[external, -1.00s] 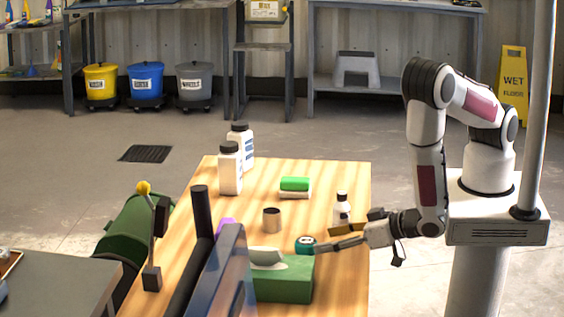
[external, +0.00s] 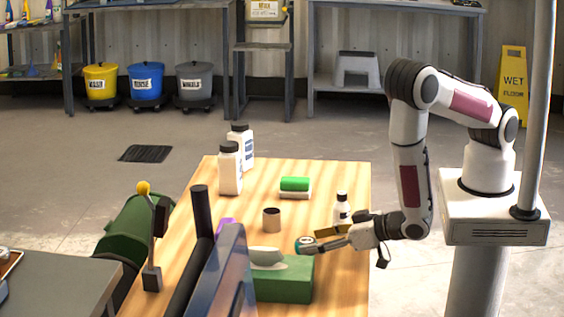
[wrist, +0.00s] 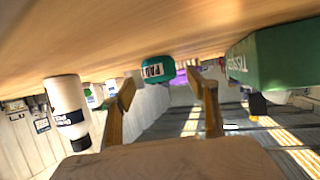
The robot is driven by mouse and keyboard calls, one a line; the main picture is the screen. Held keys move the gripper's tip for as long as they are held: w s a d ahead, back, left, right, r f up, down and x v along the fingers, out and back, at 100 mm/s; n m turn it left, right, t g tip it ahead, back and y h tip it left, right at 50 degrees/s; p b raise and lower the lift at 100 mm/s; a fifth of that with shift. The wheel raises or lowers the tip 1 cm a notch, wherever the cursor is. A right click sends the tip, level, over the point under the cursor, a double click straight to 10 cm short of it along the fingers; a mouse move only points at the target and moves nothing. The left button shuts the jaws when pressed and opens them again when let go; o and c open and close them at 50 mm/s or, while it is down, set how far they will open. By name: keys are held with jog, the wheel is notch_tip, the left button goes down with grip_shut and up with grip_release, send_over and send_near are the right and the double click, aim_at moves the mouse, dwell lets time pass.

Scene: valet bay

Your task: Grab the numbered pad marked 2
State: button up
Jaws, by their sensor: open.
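A round teal pad (external: 303,243) sits on the wooden table, just left of my gripper (external: 322,239) and partly hidden by a finger in the external view. In the wrist view, which is tilted over, the teal pad (wrist: 158,68) shows a white label. The lettering looks like "PAD", but I cannot read a number. My gripper (wrist: 165,84) is open and empty, with one finger on each side of the line to the pad. The pad appears just beyond the fingertips, and I cannot tell whether they touch it.
A green tissue box (external: 285,283) stands close in front of the pad. A small white bottle (external: 342,211) is just behind my gripper. A brown cup (external: 271,219), a green-and-white block (external: 295,186) and two large white bottles (external: 229,172) stand farther back. The back right of the table (external: 345,175) is clear.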

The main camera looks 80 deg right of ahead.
jog(key=shift+x, duration=0.85)
jog(key=c, duration=1)
